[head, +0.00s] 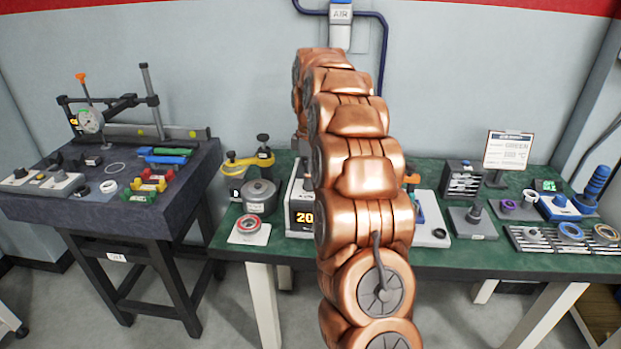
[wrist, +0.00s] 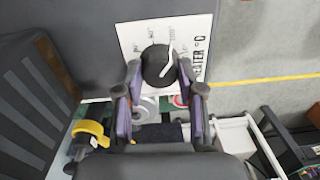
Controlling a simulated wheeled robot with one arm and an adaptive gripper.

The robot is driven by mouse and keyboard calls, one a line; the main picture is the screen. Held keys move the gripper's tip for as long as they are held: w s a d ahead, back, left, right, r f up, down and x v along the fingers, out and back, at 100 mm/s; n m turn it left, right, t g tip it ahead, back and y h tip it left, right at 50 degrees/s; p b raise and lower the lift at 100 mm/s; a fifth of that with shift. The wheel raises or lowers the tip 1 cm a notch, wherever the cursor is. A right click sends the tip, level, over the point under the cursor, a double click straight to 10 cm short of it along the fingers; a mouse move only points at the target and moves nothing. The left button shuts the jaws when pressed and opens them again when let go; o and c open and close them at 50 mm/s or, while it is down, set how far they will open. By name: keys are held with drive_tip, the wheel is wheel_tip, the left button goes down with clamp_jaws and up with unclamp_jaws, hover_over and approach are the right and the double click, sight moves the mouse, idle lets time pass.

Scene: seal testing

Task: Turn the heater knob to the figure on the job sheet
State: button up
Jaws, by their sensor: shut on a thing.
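The heater knob (wrist: 156,66) is a round black dial with a white pointer line on a white scale plate (wrist: 197,32) lettered "HEATER °C". In the wrist view its pointer leans up and slightly right; the scale figures are too small to read. My gripper (wrist: 158,68) is shut on the knob, a finger on each side. In the head view the heater unit (head: 297,196) shows orange digits starting "20", the rest hidden behind my arm, which also hides my gripper and the knob. The job sheet (head: 507,149) stands at the right and reads GREEN, with a blurred °C figure below.
Rings and fixtures crowd the right end. A dark table (head: 155,212) with a dial gauge stands at left.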

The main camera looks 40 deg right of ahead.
drive_tip(key=shift+n, duration=0.7)
drive_tip(key=o, duration=1.1)
drive_tip(key=shift+o, duration=0.2)
drive_tip(key=shift+r, duration=0.1)
drive_tip(key=r, duration=0.6)
drive_tip(key=shift+w+d+r, duration=0.15)
drive_tip(key=shift+w+r, duration=0.05)
drive_tip(key=shift+r, duration=0.4)
drive_tip(key=shift+s, duration=0.1)
